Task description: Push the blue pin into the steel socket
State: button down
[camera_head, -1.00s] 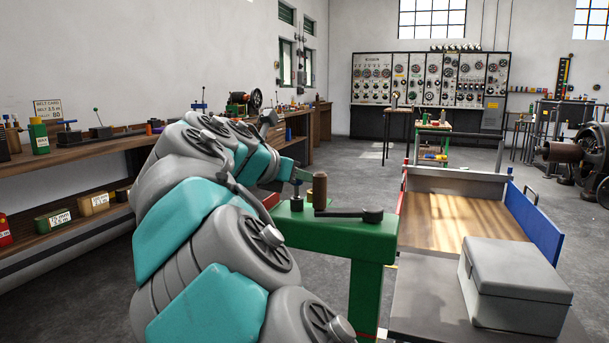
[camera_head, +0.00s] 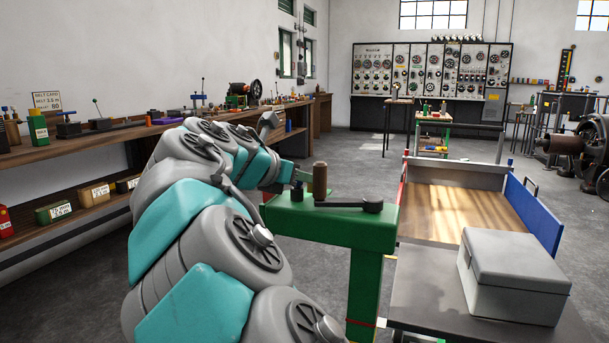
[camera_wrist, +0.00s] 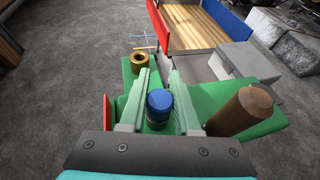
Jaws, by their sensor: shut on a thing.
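The blue pin (camera_wrist: 159,101) stands between the two pale green fingers of my gripper (camera_wrist: 160,82) in the wrist view. The fingers are shut on it. A dark grey collar (camera_wrist: 156,124) shows below its blue top; I cannot tell whether this is the pin's lower part or the steel socket. How deep the pin sits is hidden. In the head view my gripper is low over the left end of the green stand (camera_head: 331,222), beside a small dark cylinder (camera_head: 297,191). The pin's blue top is not seen there.
A brown wooden handle (camera_wrist: 240,110) on a dark crank arm (camera_head: 345,204) stands close to the right of my gripper. A brass ring (camera_wrist: 138,61) sits on the green surface beyond the fingers. A grey box (camera_head: 515,275) stands to the right, and a blue panel (camera_head: 534,220) edges the wooden bed.

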jog(key=shift+f, duration=0.15)
jog(key=c, duration=0.5)
grip_release()
jog(key=shift+c, duration=0.2)
jog(key=shift+s+a, duration=0.1)
jog(key=v, duration=0.7)
jog(key=shift+s+a, duration=0.15)
jog(key=shift+s, duration=0.1)
